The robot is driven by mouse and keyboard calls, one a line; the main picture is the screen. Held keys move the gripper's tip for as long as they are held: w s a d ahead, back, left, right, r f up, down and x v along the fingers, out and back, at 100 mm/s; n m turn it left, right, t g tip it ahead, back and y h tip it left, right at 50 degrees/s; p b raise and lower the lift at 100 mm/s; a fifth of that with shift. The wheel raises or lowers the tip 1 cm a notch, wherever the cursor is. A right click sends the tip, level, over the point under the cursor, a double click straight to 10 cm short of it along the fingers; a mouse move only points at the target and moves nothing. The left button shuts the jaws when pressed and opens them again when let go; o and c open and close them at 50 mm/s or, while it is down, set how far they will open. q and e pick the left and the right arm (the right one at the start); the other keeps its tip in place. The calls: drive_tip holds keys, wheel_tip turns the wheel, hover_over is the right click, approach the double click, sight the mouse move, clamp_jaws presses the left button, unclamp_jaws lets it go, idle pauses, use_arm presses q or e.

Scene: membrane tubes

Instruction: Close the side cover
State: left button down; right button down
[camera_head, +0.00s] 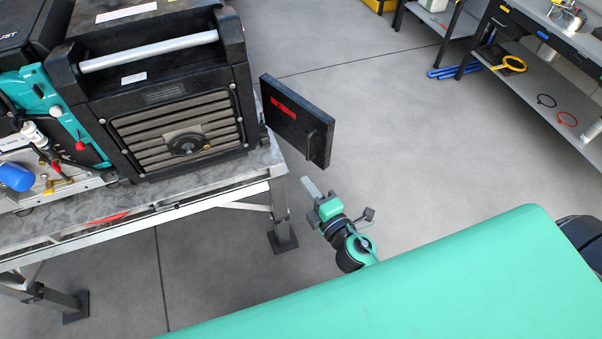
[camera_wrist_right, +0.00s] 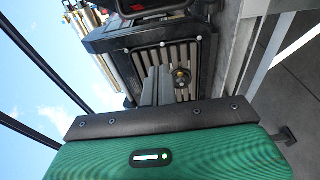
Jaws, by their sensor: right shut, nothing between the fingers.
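The side cover (camera_head: 297,119) is a black panel with red lettering and a small handle. It stands swung out from the right side of the black machine (camera_head: 168,95). In the right wrist view the machine's slatted face (camera_wrist_right: 190,62) with a round knob shows ahead of the fingers. My right gripper (camera_head: 309,187) is below the cover, apart from it, in front of the table's right end. Its fingers also show in the right wrist view (camera_wrist_right: 157,85), shut together with nothing between them. My left gripper is not in view.
The machine stands on a grey table (camera_head: 160,194) with metal legs. A green and white device (camera_head: 62,110) and a blue-capped item (camera_head: 16,177) are at the left. Workbenches (camera_head: 550,70) stand at the far right. The floor right of the cover is clear.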

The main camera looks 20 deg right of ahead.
drive_tip(key=w+a+p, duration=0.2)
drive_tip(key=w+p, duration=0.1)
drive_tip(key=w, duration=0.7)
drive_tip(key=d, duration=0.4)
drive_tip(key=shift+s+d+f, duration=0.1)
drive_tip(key=shift+s, duration=0.2)
drive_tip(key=shift+d, duration=0.2)
